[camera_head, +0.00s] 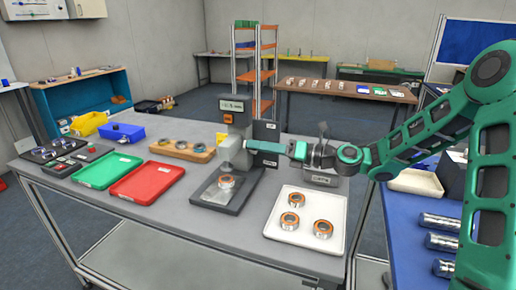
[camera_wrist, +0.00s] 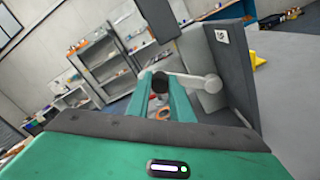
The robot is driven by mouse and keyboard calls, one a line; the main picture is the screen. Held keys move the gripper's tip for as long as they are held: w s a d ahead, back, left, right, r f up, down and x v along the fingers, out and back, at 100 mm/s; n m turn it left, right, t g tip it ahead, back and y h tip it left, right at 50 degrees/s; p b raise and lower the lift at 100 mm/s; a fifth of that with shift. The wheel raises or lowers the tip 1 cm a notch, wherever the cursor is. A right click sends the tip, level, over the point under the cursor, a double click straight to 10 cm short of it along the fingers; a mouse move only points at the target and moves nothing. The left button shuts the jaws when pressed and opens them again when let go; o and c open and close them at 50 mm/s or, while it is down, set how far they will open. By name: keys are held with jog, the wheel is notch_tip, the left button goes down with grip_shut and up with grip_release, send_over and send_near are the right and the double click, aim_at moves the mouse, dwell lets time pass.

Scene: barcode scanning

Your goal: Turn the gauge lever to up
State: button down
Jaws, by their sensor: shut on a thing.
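The gauge (camera_head: 236,112) stands on the grey table, a grey column with a small display and an orange button. In the wrist view the lever (camera_wrist: 190,78) is a pale bar running from a round hub to a dark knob (camera_wrist: 162,84). My gripper (camera_head: 297,150), also in the wrist view (camera_wrist: 162,90), is shut on the lever at its knob end. The fingers partly hide the knob.
A white tray (camera_head: 281,233) with ringed parts stands right of the gauge, below my arm. Red (camera_head: 147,196) and green (camera_head: 104,182) trays and a wooden holder (camera_head: 181,156) lie to the left. A dark device (camera_head: 320,176) stands behind the white tray.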

jog(key=shift+w+d+r, duration=0.1)
jog(key=shift+w+d, duration=0.05)
jog(key=shift+w, duration=0.15)
jog(key=c, duration=1.6)
grip_release()
jog(key=shift+c, duration=0.2)
jog(key=shift+o, duration=0.4)
jog(key=shift+s, duration=0.1)
jog(key=v, duration=1)
jog(key=shift+d, duration=0.3)
jog(key=shift+s, duration=0.1)
